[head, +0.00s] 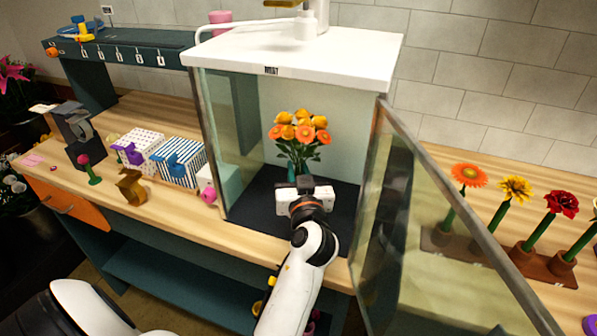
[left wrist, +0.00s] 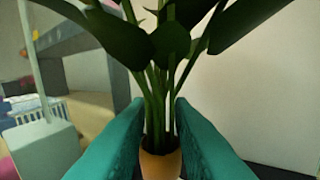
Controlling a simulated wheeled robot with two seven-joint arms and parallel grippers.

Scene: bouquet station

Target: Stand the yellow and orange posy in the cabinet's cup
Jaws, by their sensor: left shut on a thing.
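The yellow and orange posy (head: 299,130) stands roughly upright inside the glass-walled cabinet (head: 330,62). My left gripper (head: 298,174) reaches in through the open front and is shut on the posy's stems below the leaves. In the left wrist view the teal fingers flank the green stems (left wrist: 158,100). An orange-brown cup (left wrist: 160,164) shows low between the fingertips, in line with the stems. The stems run down to its rim; I cannot tell how deep they sit. In the head view the cup is hidden behind my gripper. My right gripper is not in view.
The cabinet's glass door (head: 440,215) stands open to the right, close to my arm. Single flowers in brown holders (head: 535,262) stand beyond it.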

